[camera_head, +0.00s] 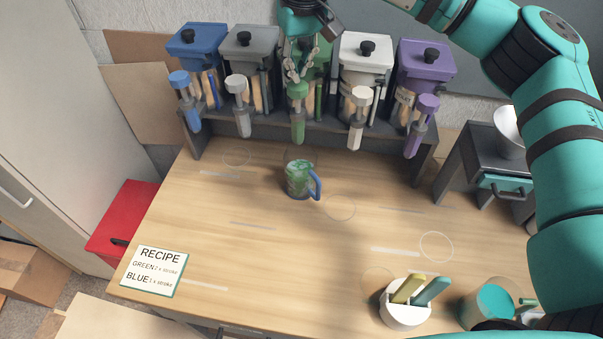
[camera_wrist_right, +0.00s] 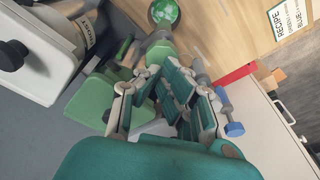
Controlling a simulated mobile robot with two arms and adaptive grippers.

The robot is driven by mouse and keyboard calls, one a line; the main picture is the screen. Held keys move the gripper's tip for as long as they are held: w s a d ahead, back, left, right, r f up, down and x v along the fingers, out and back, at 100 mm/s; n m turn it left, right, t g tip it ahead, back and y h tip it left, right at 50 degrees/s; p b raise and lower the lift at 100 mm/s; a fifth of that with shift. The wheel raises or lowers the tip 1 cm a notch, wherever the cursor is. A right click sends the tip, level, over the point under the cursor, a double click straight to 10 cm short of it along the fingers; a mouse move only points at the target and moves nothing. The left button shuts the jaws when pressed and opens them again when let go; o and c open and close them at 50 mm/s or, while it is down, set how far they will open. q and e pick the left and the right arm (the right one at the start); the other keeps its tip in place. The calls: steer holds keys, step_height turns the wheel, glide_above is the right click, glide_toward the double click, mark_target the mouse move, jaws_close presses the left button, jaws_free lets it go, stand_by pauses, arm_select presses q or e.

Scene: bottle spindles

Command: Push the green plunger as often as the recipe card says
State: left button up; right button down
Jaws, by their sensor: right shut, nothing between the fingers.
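The green plunger (camera_head: 298,92) stands in front of the green bottle, in the middle of the rack, above a glass mug (camera_head: 298,180) with green contents and a blue handle. My right gripper (camera_head: 296,72) is shut and empty, with its fingers pointing down just above the plunger's head; I cannot tell whether they touch. In the wrist view my right gripper (camera_wrist_right: 168,85) shows its fingers together near the green plunger (camera_wrist_right: 160,52). The recipe card (camera_head: 154,272) reads GREEN 2 x stroke; the number beside BLUE is hard to read. My left gripper does not show.
The blue plunger (camera_head: 180,80) and grey plunger (camera_head: 236,85) stand to the left, the white plunger (camera_head: 361,97) and purple plunger (camera_head: 427,104) to the right. A white holder (camera_head: 404,314) is at the front. The table's middle is mostly clear.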

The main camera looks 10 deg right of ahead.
step_height(320, 180, up, 6)
steer(key=p, duration=0.4)
steer(key=shift+p, duration=0.3)
stand_by(0.3)
